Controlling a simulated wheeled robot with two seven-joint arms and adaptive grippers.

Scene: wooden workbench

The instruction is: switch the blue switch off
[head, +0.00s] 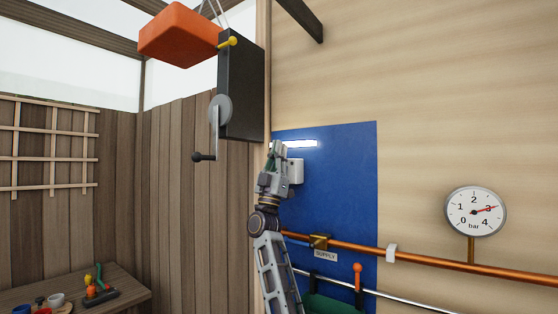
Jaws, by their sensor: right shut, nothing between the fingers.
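A blue panel (345,180) is fixed to the pale wooden wall. A small pale box (297,170), which looks like a switch housing, sits on it, partly hidden behind my right gripper. No blue switch lever can be made out there. My right gripper (277,148) is raised in front of the panel's left part, shut and empty, its tips beside the box's upper left. Whether it touches the box cannot be told. A bright white strip lamp (302,143) glows just above the box. My left gripper is not in view.
A copper pipe (440,264) with a "SUPPLY" label (325,256) and a gauge (475,211) run below right. A bench with tools (125,305) stands lower left.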

